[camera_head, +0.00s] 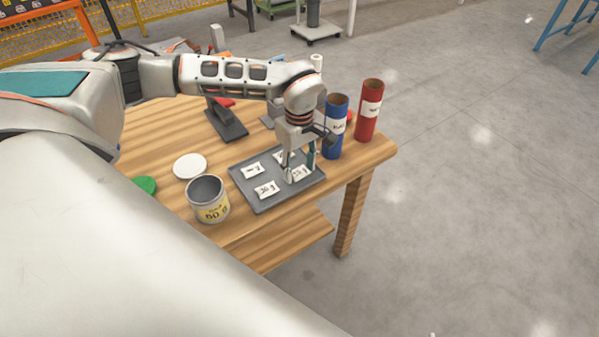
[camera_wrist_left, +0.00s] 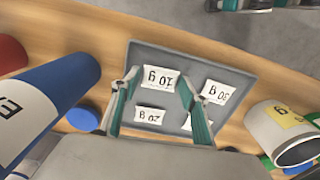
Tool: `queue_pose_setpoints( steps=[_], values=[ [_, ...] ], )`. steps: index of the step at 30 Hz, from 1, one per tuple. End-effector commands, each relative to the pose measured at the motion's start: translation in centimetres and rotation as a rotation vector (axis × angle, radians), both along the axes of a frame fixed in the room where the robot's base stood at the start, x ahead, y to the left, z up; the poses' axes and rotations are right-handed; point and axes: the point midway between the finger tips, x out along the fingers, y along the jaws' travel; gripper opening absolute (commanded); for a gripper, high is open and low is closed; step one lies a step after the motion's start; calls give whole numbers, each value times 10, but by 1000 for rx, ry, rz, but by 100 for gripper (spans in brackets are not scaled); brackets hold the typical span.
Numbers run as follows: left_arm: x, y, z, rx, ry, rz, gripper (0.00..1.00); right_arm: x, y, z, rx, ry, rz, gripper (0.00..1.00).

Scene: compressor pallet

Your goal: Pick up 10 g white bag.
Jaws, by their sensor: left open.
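The 10 g white bag (camera_wrist_left: 161,79) lies flat on the grey tray (camera_wrist_left: 225,68), its label upside down in the left wrist view. It also shows in the head view (camera_head: 301,174), at the tray's front right (camera_head: 240,157). My left gripper (camera_head: 299,176) points down over this bag, fingers open. In the wrist view its fingertips (camera_wrist_left: 157,82) stand on either side of the bag; I cannot tell whether they touch it.
The 20 g bag (camera_wrist_left: 150,115), the 30 g bag (camera_wrist_left: 216,92) and a partly hidden bag (camera_wrist_left: 187,122) share the tray. A blue tube (camera_head: 336,128) and red tube (camera_head: 369,112) stand right of it. An open can (camera_head: 209,204) stands left.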

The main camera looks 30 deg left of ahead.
Motion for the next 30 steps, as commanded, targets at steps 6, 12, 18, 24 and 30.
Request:
queue_pose_setpoints(
  steps=[6,12,18,24,30],
  values=[
    [0,0,0,0,0,0,21,1,0,1,0,-3,0,40],
    [0,0,1,0,0,0,21,1,0,1,1,-2,0,40],
    [1,0,5,0,-1,1,21,0,0,-1,0,1,0,40],
    [1,0,27,0,-4,1,21,-1,0,-2,-1,4,0,40],
    [2,0,74,0,-6,0,21,-1,0,-1,-1,4,0,40]
  ],
)
